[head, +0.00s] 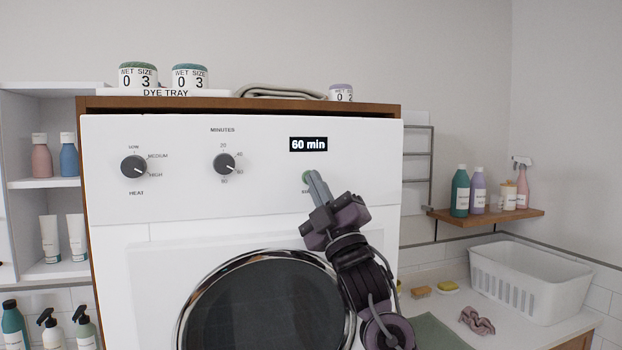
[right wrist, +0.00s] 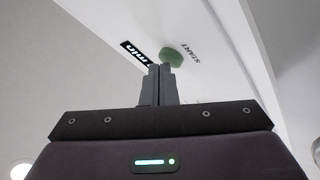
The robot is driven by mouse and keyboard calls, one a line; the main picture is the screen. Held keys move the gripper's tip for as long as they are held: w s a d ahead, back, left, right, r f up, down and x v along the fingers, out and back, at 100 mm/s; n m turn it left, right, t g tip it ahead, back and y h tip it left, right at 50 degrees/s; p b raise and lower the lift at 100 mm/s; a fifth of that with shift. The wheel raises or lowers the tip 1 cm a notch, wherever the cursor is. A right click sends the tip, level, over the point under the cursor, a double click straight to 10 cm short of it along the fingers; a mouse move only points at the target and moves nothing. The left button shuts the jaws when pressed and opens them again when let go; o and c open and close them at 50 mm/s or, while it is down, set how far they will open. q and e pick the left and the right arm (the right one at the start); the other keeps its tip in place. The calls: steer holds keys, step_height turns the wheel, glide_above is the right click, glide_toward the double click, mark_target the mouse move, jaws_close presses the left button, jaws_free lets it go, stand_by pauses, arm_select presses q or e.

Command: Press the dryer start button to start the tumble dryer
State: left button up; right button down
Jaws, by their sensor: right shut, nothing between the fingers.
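The white tumble dryer (head: 270,195) stands in the middle of the head view, with its round dark door below. Its display (head: 308,144) reads 60 min. The green start button (head: 306,176) is below the display, partly hidden by my right gripper (head: 316,180). The button (right wrist: 171,55) also shows in the right wrist view, with the word START beside it. My right gripper (right wrist: 160,70) is shut and empty, its fingertips close to the button; I cannot tell whether they touch it. My left gripper is not in view.
The heat knob (head: 134,167) and minutes knob (head: 224,164) are on the panel's left. Yarn-like labelled tubs (head: 190,78) and a folded cloth (head: 280,91) sit on top. A white basket (head: 530,280) stands on the counter at right, below a bottle shelf (head: 490,215).

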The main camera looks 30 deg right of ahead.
stand_by(0.3)
steer(key=shift+s+a+b, duration=0.2)
steer(key=shift+s+b, duration=0.2)
steer(key=shift+s, duration=0.4)
steer(key=s+a+b, duration=0.1)
steer(key=s+b, duration=0.1)
steer(key=s, duration=0.4)
steer(key=shift+a, duration=0.2)
